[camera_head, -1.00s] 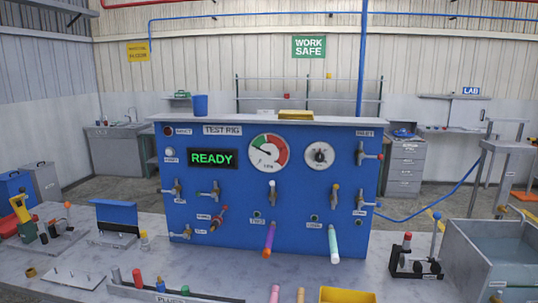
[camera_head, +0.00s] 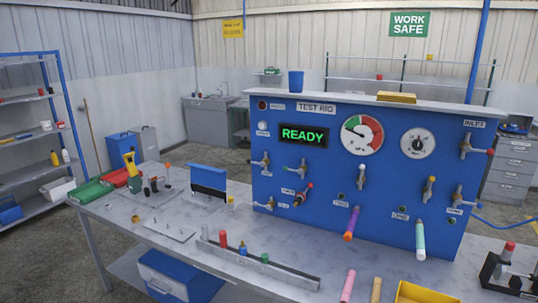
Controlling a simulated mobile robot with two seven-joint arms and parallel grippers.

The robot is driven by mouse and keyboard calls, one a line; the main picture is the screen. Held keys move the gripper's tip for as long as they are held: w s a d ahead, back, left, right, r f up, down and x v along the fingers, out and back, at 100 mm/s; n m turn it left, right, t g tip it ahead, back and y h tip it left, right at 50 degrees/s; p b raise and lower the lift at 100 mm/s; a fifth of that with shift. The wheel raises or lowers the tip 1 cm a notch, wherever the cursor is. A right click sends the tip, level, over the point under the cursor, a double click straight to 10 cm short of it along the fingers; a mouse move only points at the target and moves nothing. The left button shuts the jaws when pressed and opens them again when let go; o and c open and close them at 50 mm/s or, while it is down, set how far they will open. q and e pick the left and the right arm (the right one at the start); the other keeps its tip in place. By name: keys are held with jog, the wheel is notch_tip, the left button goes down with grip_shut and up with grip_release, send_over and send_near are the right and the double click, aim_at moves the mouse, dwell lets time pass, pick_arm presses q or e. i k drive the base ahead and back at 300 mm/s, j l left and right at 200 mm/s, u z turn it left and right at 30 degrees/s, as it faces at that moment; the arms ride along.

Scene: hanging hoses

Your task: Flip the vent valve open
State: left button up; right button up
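The blue test rig panel (camera_head: 330,220) stands on the bench and carries several small lever valves. One valve (camera_head: 476,149) with a red tip is at the upper right, under the INLET label. Another valve (camera_head: 456,200) is at the lower right. A valve with an orange tip (camera_head: 429,187) and a pale-handled valve (camera_head: 361,176) are lower in the middle. More valves are at the left, including one with a red handle (camera_head: 303,194). Most small labels are too small to read, so I cannot tell which valve is the vent valve. Neither gripper is in view.
A purple hose (camera_head: 351,224) and a pale green hose (camera_head: 420,238) hang on the panel front. A long rack (camera_head: 285,277) with pegs, a blue-topped stand (camera_head: 208,180) and a yellow bin (camera_head: 425,294) are on the bench (camera_head: 150,240). Shelving (camera_head: 30,120) stands at the left.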

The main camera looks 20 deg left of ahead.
aim_at(262, 164)
jog(key=j+u, duration=0.45)
jog(key=j, duration=1.2)
jog(key=i+j, duration=0.55)
jog(key=j, duration=0.2)
jog(key=i+j, duration=0.55)
jog(key=j, duration=0.2)
jog(key=i+j+u, duration=0.1)
jog(key=i+j, duration=0.45)
jog(key=j, duration=0.25)
